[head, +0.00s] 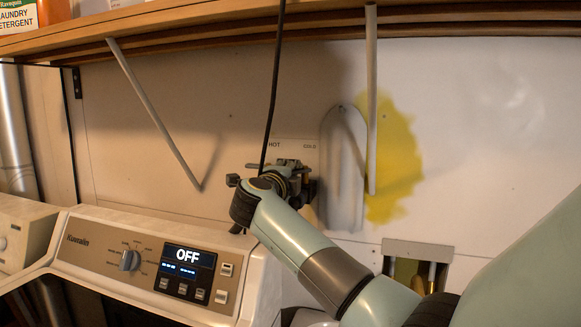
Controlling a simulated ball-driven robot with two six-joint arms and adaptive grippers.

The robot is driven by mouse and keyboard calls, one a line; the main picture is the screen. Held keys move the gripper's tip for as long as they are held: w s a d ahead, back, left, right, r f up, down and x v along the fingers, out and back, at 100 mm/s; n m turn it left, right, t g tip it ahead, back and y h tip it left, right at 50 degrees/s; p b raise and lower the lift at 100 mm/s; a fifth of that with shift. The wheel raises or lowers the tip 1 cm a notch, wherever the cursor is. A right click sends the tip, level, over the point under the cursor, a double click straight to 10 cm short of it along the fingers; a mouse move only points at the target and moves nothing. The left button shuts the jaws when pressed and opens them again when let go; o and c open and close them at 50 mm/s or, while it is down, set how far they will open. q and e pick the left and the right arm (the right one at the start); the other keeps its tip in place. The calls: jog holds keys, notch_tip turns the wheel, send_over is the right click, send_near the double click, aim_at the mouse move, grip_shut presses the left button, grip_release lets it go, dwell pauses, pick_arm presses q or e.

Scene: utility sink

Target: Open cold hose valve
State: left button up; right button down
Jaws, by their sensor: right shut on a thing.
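The valve box (300,149) is on the wall behind the washer, marked HOT on its left and COLD on its right. My right gripper (279,172) is in front of this box, at the end of my arm that comes in from the lower right. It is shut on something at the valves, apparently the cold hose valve. The gripper and wrist hide most of the valves, so the handle's angle cannot be seen. My left gripper is not in view.
A washer control panel (150,262) reading OFF stands below left. A dark cord (275,80) hangs before the valve box. An ironing-board-shaped panel (342,170) and a yellow wall patch (395,160) lie right.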

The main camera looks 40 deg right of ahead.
jog(key=shift+f, duration=0.1)
jog(key=c, duration=1.4)
grip_release()
jog(key=v, duration=1.2)
